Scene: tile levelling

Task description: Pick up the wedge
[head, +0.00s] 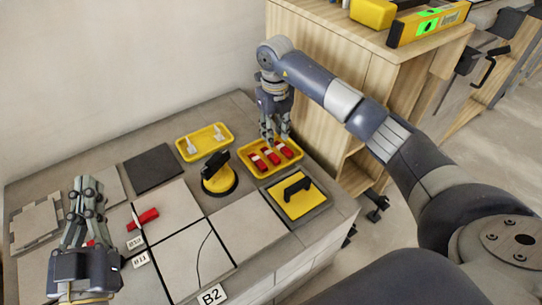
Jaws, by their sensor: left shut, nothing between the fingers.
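Several red wedges (271,157) lie side by side in a yellow tray (298,152) at the right part of the tiled worktop. A separate red wedge (148,216) lies on the pale tiles left of the middle. A small bit of red also shows beside my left gripper, mostly hidden by it. My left gripper (86,186) is at the left, shut and empty, low over the tiles and left of the separate wedge. My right gripper (275,138) points down at the back edge of the tray, just behind the wedges. Its fingers look apart with nothing between them.
A yellow tray with white clips (205,142), a dark square tile (152,168), a black-and-yellow suction cup (219,180) and a yellow trowel-like tool (299,201) share the worktop. A wooden cabinet (310,85) stands close behind my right gripper. The front right tiles are clear.

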